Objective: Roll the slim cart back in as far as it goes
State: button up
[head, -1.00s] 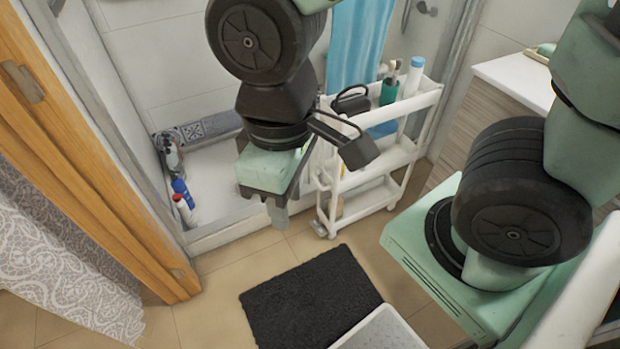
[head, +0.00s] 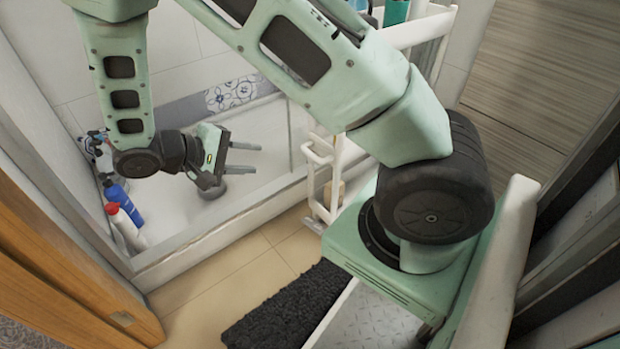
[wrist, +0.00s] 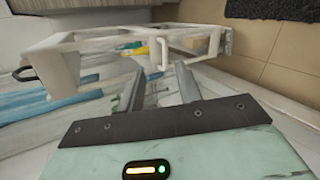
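The slim white cart (head: 338,160) stands right of the middle in the head view, on the tiled floor beside the shower. My arm hides much of its middle. A white bar handle (head: 318,152) is on its near end. In the wrist view the cart (wrist: 120,45) lies across the top, with the handle (wrist: 162,50) just beyond the fingertips. My gripper (head: 256,158) is open and empty, left of the cart above the shower floor, fingers pointing at the cart. In the wrist view the handle appears in line with the gap between its fingers (wrist: 161,76), apart from them.
A teal bottle (head: 396,12) stands on the cart's top. A black mat (head: 285,312) lies on the floor in front. Blue (head: 122,202) and white (head: 128,232) bottles stand in the shower at left. A wood-grain cabinet (head: 530,70) is at right.

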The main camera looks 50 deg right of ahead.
aim_at(308, 154)
jog(key=w+d+f+m+h+b, duration=0.1)
jog(key=w+d+f+h+b, duration=0.15)
jog(key=f, duration=0.25)
jog(key=w+d+f+m+h+b, duration=0.1)
jog(key=w+d+f+b, duration=0.1)
jog(key=d+f+b, duration=0.3)
jog(key=shift+t+h, duration=0.25)
jog(key=shift+t, duration=0.05)
jog(key=b+x, duration=0.1)
jog(key=x, duration=0.4)
jog(key=b+x, duration=0.2)
jog(key=x, duration=0.3)
jog(key=f+b+x, duration=0.1)
jog(key=b+x, duration=0.1)
jog(key=x, duration=0.3)
jog(key=shift+s+d, duration=0.2)
jog(key=shift+s, duration=0.1)
grip_shut()
